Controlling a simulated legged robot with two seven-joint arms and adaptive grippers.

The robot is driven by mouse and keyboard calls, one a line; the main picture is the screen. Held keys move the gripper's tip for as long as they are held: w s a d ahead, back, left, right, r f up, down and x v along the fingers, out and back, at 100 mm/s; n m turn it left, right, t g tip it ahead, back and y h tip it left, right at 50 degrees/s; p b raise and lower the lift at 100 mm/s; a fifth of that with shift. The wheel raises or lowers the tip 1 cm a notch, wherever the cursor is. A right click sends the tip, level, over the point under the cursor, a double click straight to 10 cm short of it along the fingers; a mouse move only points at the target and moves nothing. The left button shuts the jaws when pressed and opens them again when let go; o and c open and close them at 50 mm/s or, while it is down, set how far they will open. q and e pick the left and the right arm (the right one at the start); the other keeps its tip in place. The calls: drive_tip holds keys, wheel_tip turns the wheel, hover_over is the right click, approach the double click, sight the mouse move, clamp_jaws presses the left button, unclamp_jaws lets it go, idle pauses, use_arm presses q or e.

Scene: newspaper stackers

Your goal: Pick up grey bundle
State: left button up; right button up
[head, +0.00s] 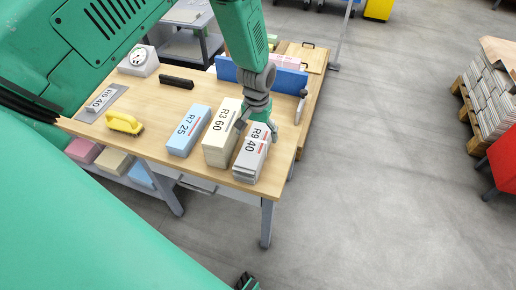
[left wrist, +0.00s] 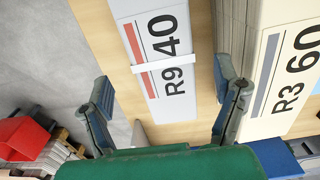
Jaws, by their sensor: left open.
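The grey bundle (head: 249,158), marked R9 40 with a red stripe and a pale band, lies on the wooden table near its right front corner. My left gripper (head: 257,128) is open over the far end of this bundle, pointing down. In the left wrist view the grey bundle (left wrist: 160,55) shows between the two spread fingers of my left gripper (left wrist: 163,80). I cannot tell whether a finger touches it.
A cream bundle R3 60 (head: 221,135) stands close beside the grey one, with a blue bundle R7 25 (head: 187,132) further left. A yellow-handled tool (head: 124,123) and a black bar (head: 176,82) lie on the table (head: 160,105). A blue upright panel (head: 285,80) stands behind.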

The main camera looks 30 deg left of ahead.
sight(257, 140)
use_arm(q)
drive_tip(key=shift+d+f, duration=0.15)
drive_tip(key=shift+f, duration=0.45)
wheel_tip(257, 140, down, 4)
drive_tip(key=shift+f+b, duration=0.25)
drive_tip(key=shift+b, duration=0.05)
drive_tip(key=shift+a+f, duration=0.3)
drive_tip(key=shift+a, duration=0.05)
drive_tip(key=shift+c, duration=0.4)
drive_tip(key=shift+d+r, duration=0.1)
drive_tip(key=c, duration=1.7)
drive_tip(key=shift+r+p, duration=0.6)
drive_tip(key=shift+r, duration=4.4)
